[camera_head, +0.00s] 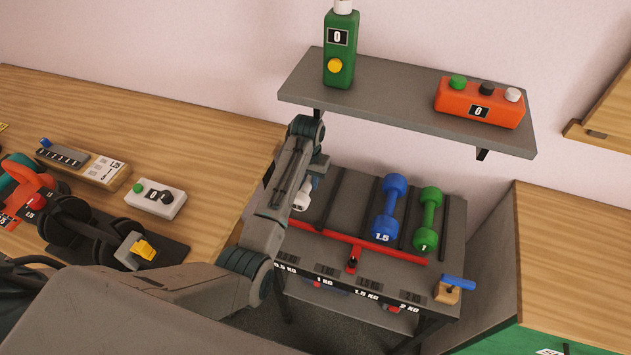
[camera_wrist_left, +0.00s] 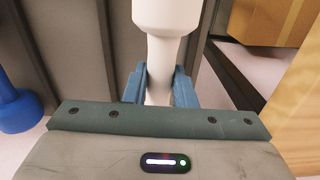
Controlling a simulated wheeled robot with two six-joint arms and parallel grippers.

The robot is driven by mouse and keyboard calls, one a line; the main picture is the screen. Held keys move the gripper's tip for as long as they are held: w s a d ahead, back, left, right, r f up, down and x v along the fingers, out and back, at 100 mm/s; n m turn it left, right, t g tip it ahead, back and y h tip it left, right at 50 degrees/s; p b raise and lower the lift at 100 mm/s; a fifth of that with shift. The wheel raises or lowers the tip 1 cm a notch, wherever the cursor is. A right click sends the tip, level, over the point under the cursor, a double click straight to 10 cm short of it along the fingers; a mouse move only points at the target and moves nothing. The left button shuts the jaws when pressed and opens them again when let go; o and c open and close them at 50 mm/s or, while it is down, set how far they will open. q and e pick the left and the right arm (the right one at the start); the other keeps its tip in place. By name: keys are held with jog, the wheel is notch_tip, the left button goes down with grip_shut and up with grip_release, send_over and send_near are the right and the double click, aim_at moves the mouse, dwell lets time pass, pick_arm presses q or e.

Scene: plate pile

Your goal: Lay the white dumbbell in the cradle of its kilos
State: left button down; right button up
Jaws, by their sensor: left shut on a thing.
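The white dumbbell (camera_head: 301,201) shows only in part in the head view, at the left side of the grey rack; my left arm hides the rest. In the left wrist view my left gripper (camera_wrist_left: 158,92) is shut on the white handle of the dumbbell (camera_wrist_left: 165,15), with a blue finger on each side. My left gripper (camera_head: 316,182) is mostly hidden in the head view. I cannot read the dumbbell's number. The rack (camera_head: 345,196) has dark dividers and front labels 0.5 KG, 1 KG, 1.5 KG and 2 KG. My right gripper is not in view.
A blue dumbbell (camera_head: 390,207) marked 1.5 and a green dumbbell (camera_head: 427,218) marked 1 lie on the rack's right part. A red bar (camera_head: 395,253) crosses its front. A grey shelf (camera_head: 400,92) hangs above it, bearing a green bottle (camera_head: 340,48) and an orange button box (camera_head: 480,103).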

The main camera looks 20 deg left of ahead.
aim_at(316, 192)
pick_arm(q)
jog(key=shift+w+d, duration=0.5)
jog(key=shift+w, duration=0.2)
jog(key=shift+w+d, duration=0.3)
jog(key=shift+w, duration=0.05)
notch_tip(316, 192, down, 3)
jog(key=shift+r+p, duration=0.15)
jog(key=shift+p, duration=0.5)
jog(key=shift+a+f, duration=0.1)
jog(key=shift+f, duration=0.35)
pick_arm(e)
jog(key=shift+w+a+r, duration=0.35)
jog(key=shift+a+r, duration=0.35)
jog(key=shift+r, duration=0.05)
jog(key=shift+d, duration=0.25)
pick_arm(q)
jog(key=c, duration=1.2)
grip_release()
jog(key=shift+s+f, duration=0.1)
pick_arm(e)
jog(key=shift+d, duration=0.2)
